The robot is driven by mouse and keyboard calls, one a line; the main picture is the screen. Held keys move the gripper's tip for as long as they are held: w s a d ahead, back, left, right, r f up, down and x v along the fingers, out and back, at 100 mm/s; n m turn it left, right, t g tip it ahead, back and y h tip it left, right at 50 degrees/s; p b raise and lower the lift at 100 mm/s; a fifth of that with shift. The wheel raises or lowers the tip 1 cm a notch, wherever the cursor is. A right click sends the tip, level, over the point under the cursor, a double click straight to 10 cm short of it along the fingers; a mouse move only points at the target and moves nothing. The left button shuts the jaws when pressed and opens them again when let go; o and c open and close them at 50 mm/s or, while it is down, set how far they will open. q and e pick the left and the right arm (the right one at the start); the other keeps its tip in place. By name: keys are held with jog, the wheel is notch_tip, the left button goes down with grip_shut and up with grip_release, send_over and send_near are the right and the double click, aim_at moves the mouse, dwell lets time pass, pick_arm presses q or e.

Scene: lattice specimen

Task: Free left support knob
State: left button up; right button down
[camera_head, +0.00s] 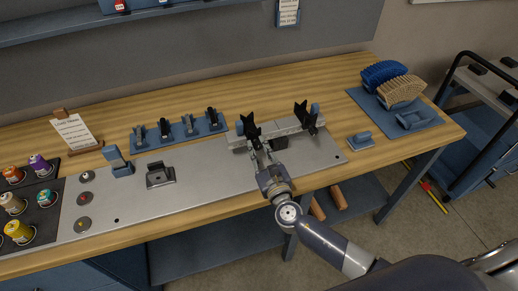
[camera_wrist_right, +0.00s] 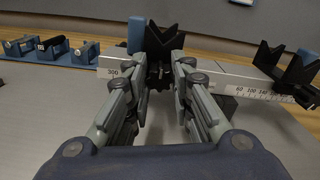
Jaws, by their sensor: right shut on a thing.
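The left support (camera_head: 249,127) is a black V-shaped block on a pale rail with a scale (camera_head: 283,127). In the right wrist view the left support (camera_wrist_right: 157,38) stands straight ahead, with a blue piece at its left side. My right gripper (camera_head: 261,150) reaches the front of the rail just below this support. In the wrist view its fingertips (camera_wrist_right: 161,72) are closed around the small dark left support knob (camera_wrist_right: 160,74), which they largely hide. The right support (camera_head: 307,116), a similar black V-block, stands further right on the rail. My left gripper is not in view.
A blue rack (camera_head: 178,134) with several small clamps stands left of the rail. A black block (camera_head: 160,174) and a blue holder (camera_head: 118,161) sit on the grey plate (camera_head: 215,187). The plate's front middle is clear.

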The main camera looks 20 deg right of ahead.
jog(key=c, duration=1.4)
grip_release()
jog(key=shift+f, duration=0.1)
jog(key=shift+o, duration=0.2)
jog(key=shift+s, duration=0.1)
jog(key=s, duration=1.2)
jog(key=shift+d, duration=0.25)
jog(key=shift+w, duration=0.1)
